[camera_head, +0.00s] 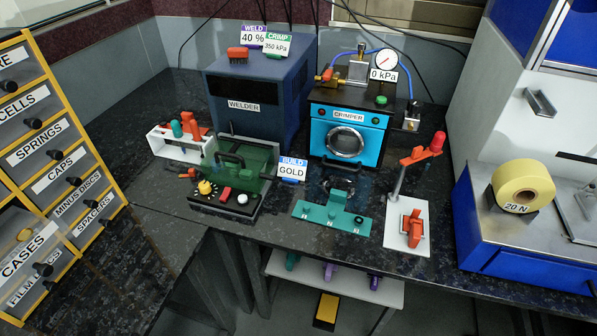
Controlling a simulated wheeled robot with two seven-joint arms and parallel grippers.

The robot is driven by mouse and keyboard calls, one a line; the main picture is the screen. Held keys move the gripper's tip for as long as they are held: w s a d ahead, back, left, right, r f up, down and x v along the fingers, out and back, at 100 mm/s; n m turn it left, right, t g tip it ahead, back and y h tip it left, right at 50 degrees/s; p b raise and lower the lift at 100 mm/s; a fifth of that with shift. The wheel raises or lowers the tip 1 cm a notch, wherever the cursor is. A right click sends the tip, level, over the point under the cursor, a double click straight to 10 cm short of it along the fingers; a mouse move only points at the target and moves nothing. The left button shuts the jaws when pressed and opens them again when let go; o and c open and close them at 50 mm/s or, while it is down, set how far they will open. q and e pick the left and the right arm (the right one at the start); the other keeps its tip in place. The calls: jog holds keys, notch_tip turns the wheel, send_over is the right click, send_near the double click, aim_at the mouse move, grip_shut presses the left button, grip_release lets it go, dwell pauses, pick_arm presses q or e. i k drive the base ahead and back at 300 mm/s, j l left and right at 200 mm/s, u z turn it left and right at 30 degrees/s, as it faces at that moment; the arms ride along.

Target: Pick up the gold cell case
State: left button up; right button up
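No gold cell case can be made out clearly. The drawer labelled CASES (28,255) is at the lower left of the drawer cabinet and looks pulled out. Small yellow and orange shapes (24,235) show at its top, too small to identify. A sign reading BUILD GOLD (292,168) stands on the bench between the welder and the crimper. Neither of my grippers is in view.
The drawer cabinet (62,157) stands at the left. On the dark bench are the welder (245,108), the crimper (345,135), a teal fixture (331,214) and a red-handled press (408,225). A yellow roll (522,183) sits at right. A low white shelf (340,287) is below.

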aim_at(25, 234)
jog(key=u, duration=1.85)
jog(key=l+u, duration=0.2)
jog(key=i+j, duration=0.05)
